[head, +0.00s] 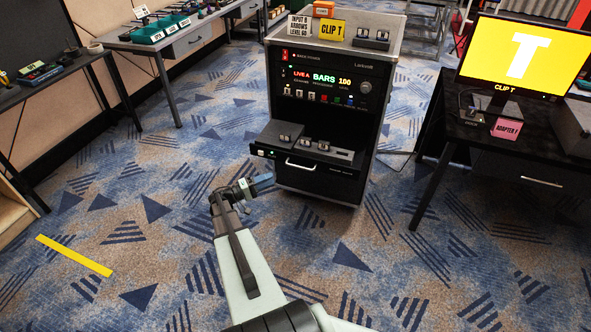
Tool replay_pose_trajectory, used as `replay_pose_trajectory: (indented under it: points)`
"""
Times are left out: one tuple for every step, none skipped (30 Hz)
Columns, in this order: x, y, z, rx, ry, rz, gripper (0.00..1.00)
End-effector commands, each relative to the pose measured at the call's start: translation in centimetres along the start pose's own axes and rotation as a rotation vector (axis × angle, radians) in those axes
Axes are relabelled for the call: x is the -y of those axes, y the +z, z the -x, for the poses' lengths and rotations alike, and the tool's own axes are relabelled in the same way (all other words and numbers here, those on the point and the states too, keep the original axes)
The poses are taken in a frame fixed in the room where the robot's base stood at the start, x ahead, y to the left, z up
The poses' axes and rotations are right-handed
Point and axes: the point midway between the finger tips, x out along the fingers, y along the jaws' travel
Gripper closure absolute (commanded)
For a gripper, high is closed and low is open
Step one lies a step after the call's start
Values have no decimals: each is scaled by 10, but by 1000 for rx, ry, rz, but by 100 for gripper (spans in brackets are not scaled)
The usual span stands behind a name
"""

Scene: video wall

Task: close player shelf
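The player shelf (309,150) is a dark pull-out drawer in the lower part of a black rack cabinet (322,90). It stands out from the cabinet front, with several small devices on top. A pale bar handle (300,164) is on its front face. My gripper (262,182) is low and to the left of the shelf's front, near the cabinet's lower left edge. It appears apart from the handle. Its fingers are small and seen from behind, so their opening cannot be made out.
A desk with a yellow "T" monitor (522,57) and a pink card (506,128) stands to the right. Benches with equipment (165,30) line the left. Signs and boxes sit on the cabinet top. The carpet in front of the cabinet is clear, with a yellow strip (74,255) at left.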

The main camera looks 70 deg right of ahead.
Motion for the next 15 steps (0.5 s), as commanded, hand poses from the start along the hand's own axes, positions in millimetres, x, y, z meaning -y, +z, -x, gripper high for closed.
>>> replay_pose_trajectory:
  points:
    - [0, 1, -8, 3, 1, 1, 62]
    - [0, 1, -12, 4, 1, 1, 62]
    - [0, 1, -18, 3, 0, 1, 62]
    - [0, 1, -23, 3, 0, 1, 62]
    - [0, 1, -28, 4, -1, 1, 62]
    - [0, 1, -36, 4, 0, 2, 62]
    - [0, 1, -41, 4, 0, 2, 62]
    - [0, 1, -46, 3, 0, 2, 62]
    - [0, 1, -53, 3, 0, 2, 62]
    - [0, 1, -58, 4, 0, 2, 62]
    - [0, 1, -64, 4, 0, 2, 62]
    - [0, 1, -71, 4, -1, 2, 62]
    - [0, 1, -76, 4, -1, 2, 62]
    - [0, 1, -81, 3, -1, 2, 62]
    - [0, 0, -87, 3, 0, 2, 62]
